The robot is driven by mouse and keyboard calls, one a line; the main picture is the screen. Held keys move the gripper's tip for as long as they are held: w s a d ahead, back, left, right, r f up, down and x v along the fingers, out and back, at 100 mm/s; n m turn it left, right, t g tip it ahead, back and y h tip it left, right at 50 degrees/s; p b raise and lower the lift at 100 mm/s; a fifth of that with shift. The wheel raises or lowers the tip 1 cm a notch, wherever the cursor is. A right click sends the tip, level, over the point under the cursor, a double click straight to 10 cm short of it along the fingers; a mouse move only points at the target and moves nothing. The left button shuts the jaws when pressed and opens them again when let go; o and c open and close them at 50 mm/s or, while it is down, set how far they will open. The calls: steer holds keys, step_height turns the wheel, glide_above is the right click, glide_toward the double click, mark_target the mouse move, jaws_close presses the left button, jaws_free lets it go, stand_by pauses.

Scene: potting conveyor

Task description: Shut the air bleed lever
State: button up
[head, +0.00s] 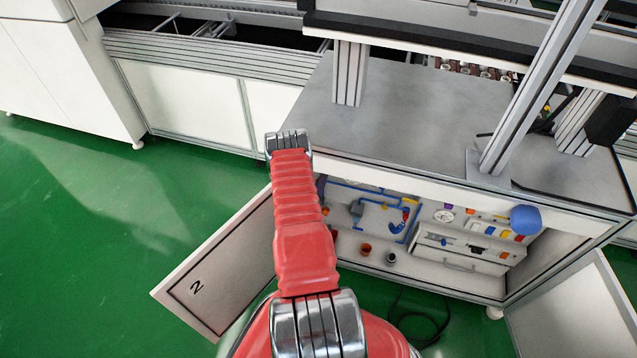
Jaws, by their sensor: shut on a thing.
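The open cabinet (425,285) under the grey worktop holds blue piping (372,195) on its back panel. A curved blue hose with a red fitting (405,217) hangs at the right end of the piping. I cannot tell which small part is the air bleed lever; it may be hidden behind my red arm, which covers the cabinet's left side. My gripper is not visible; my arm rises from the bottom middle to a silver joint at the worktop's left edge, and what lies beyond that joint is hidden.
The left cabinet door (222,275), marked 2, stands open; the right door (572,308) is open too. A gauge (443,215), a drawer (460,262), an orange cup (366,249) and a dark cup (391,258) are inside. Green floor at left is clear.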

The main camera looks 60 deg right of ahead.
steer(key=shift+s+d+f+m, duration=0.1)
steer(key=shift+s+f+m, duration=0.25)
steer(key=shift+m, duration=1.85)
steer(key=shift+s+a+f+m, duration=0.1)
steer(key=shift+f+m, duration=0.35)
steer(key=shift+m, duration=1.75)
steer(key=shift+s+d+f+m, duration=0.1)
steer(key=shift+s+f+m, duration=0.25)
steer(key=shift+m, duration=1.85)
steer(key=o, duration=1.1)
steer(key=shift+w, duration=0.15)
steer(key=shift+c, duration=0.2)
